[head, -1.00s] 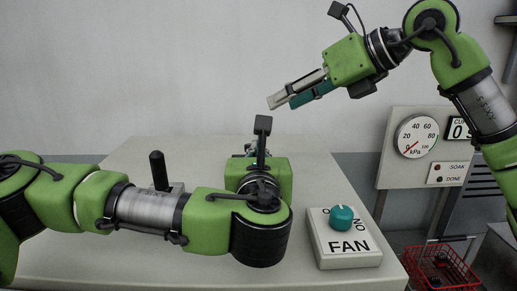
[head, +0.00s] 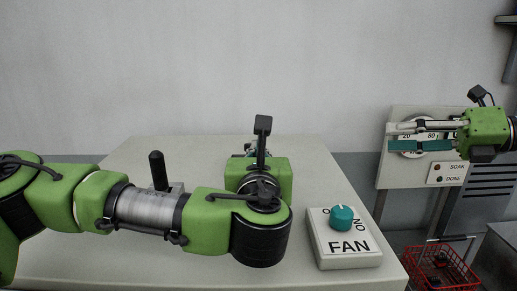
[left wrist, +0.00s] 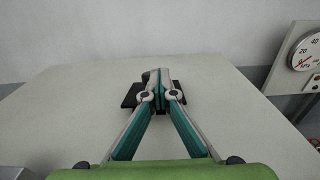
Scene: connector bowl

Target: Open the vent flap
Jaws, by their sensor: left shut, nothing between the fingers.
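My left gripper (left wrist: 160,78) is shut and empty over the light tabletop in the left wrist view, its fingertips pressed together. A flat black piece (left wrist: 130,96) shows just beyond and below the fingertips; the fingers hide its middle. I cannot tell whether it is the vent flap or whether the fingers touch it. In the head view the left wrist mostly hides the left gripper (head: 248,152) and what lies past it. My right gripper (head: 420,137) is at the right in front of the gauge panel, its fingers apart and empty.
A FAN box (head: 345,248) with a teal knob (head: 342,217) sits at the table's front right. A black upright handle (head: 157,170) stands behind my left forearm. The gauge panel (head: 384,165) and a red basket (head: 440,268) are right of the table.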

